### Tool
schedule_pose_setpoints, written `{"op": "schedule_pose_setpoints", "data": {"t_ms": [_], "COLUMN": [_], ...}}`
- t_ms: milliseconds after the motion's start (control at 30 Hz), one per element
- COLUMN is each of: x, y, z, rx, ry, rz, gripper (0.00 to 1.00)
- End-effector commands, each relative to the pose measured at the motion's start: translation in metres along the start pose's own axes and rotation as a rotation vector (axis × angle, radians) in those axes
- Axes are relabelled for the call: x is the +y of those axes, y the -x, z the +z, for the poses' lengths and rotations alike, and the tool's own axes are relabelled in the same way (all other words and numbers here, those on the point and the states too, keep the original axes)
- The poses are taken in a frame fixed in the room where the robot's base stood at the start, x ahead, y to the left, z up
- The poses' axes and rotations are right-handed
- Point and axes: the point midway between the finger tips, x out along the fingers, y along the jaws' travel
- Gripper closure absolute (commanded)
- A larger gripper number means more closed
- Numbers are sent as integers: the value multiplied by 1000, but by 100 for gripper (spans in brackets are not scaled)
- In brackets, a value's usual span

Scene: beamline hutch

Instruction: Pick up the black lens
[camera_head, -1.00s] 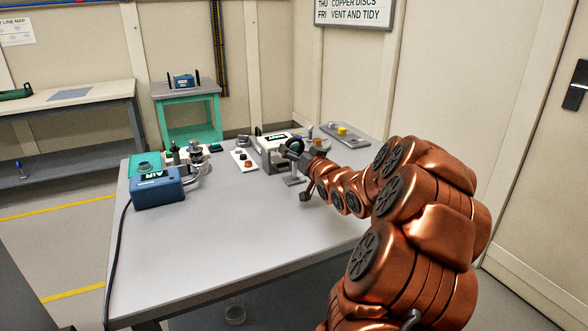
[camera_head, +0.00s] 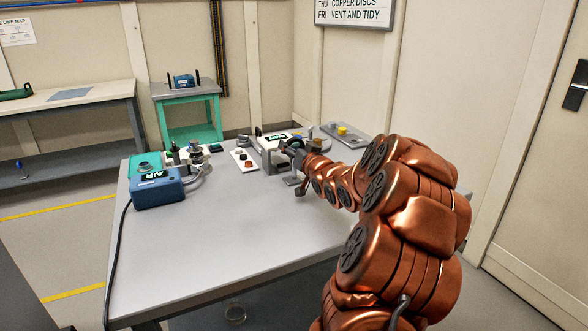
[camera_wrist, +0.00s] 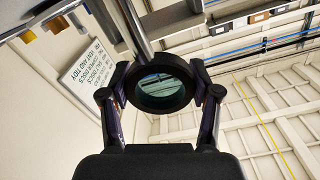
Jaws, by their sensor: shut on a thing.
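The black lens is a thick dark ring with greenish glass (camera_wrist: 160,87), in the middle of the wrist view. My gripper (camera_wrist: 160,92) is shut on its rim, one finger on each side. A metal post or rail stands just behind the lens in that view, and I cannot tell whether they touch. In the head view my gripper (camera_head: 296,151) is over the far part of the grey table, beside a white-topped device. The lens is small and partly hidden by the gripper there.
The table (camera_head: 240,230) is clear in its front and middle. A blue AIR box (camera_head: 158,190) and a teal mat (camera_head: 146,166) with fittings stand at its left. A white plate with buttons (camera_head: 244,160) and a grey tray (camera_head: 345,134) lie farther back.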

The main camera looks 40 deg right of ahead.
Motion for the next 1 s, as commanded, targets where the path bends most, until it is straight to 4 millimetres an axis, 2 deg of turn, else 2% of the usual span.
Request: {"op": "schedule_pose_setpoints", "data": {"t_ms": [67,433,767,1000], "x": [0,0,0,-6], "y": [0,0,0,0], "z": [0,0,-1,-18], "rx": [0,0,0,3], "ry": [0,0,0,1], "rz": [0,0,0,-3], "gripper": [63,100,100,100]}}
